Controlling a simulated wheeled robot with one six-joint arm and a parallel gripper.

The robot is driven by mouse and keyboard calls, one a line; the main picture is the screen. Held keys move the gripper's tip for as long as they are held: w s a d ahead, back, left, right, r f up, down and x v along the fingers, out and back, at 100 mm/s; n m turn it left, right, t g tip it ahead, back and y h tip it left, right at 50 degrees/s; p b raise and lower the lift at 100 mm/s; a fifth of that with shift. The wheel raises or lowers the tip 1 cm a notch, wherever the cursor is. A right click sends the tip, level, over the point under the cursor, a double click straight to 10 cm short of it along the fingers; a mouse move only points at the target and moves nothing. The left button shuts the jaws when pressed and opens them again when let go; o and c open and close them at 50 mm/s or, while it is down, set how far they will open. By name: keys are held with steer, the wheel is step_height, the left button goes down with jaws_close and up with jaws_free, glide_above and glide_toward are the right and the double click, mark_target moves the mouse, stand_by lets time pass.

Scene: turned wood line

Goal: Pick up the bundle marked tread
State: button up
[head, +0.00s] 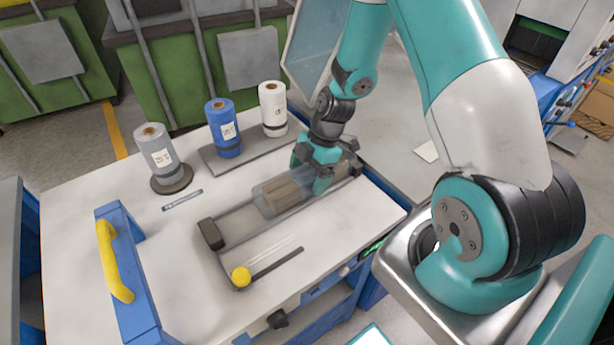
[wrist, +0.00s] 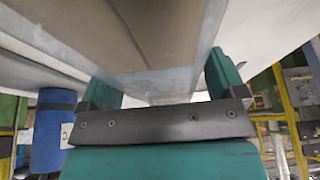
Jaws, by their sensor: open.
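A long brown wood bundle (head: 285,192) in clear film lies on the workbench inside a dark frame. No readable mark shows on it, so I cannot tell whether it says tread. My gripper (head: 318,172) is at the bundle's far right part, pointing down and hiding some of it. In the wrist view the bundle (wrist: 125,30) runs close in front of the palm, with a green finger of my gripper (wrist: 165,85) on either side. The jaws are open; contact with the bundle cannot be told.
Grey (head: 157,157), blue (head: 223,130) and white (head: 273,108) labelled rolls stand behind the bundle. A blue bracket with a yellow handle (head: 113,262) is at the left. A yellow knob (head: 240,277) sits at the front. The bench's left part is mostly clear.

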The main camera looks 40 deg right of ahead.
steer(key=shift+a+f, duration=0.2)
steer(key=shift+f, duration=0.35)
steer(key=c, duration=1.2)
steer(key=shift+r, duration=0.15)
